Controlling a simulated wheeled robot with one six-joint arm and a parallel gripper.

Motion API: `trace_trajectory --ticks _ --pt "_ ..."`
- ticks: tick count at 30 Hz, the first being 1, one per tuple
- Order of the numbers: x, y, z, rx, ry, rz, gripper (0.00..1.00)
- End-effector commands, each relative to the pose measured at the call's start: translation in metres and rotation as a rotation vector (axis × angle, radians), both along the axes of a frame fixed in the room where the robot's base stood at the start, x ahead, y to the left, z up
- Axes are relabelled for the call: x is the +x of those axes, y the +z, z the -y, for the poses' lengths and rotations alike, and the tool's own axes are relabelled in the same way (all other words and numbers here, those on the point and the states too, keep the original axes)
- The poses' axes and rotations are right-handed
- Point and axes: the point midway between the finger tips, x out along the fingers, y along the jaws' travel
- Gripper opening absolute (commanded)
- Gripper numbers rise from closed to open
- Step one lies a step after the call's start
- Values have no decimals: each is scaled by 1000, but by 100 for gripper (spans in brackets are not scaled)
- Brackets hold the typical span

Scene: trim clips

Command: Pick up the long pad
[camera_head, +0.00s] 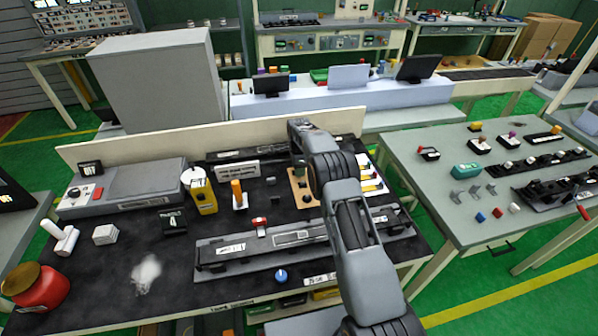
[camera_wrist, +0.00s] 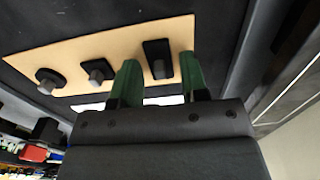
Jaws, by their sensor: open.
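A tan board with three dark pads, each with a grey knob, shows in the wrist view (camera_wrist: 70,57) and on the black bench in the head view (camera_head: 293,179). The long pad (camera_wrist: 158,48) is the rightmost and most elongated one. A squarish pad (camera_wrist: 98,71) is in the middle and a rounded pad (camera_wrist: 47,82) at the left. My gripper (camera_wrist: 160,63) is open, its two green fingers on either side of the long pad in the picture. Nothing is held. Whether the fingers reach down to the pad's height cannot be told. My arm partly hides the board in the head view.
A yellow canister (camera_head: 204,195) and an orange-handled tool (camera_head: 238,194) stand left of the board. A long grey fixture (camera_head: 300,240) lies in front. A cream back panel (camera_head: 130,147) runs behind the bench. A grey side table (camera_head: 425,150) is at the right.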

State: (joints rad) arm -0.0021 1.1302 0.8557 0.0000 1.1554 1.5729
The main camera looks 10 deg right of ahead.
Motion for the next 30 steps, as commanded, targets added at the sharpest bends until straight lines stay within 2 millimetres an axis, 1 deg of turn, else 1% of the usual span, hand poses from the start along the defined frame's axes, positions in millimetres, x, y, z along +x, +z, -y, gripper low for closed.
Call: trace_trajectory --ticks 2,12,13,23,26,29,30 --pt "0 0 0 0 0 0 39" --pt "0 0 0 0 0 0 7" --pt "0 1 0 0 0 0 5" --pt "0 3 0 0 0 1 5" --pt "0 9 0 0 0 2 5" --pt "1 20 0 0 0 3 5" --pt "1 26 0 0 0 3 5"
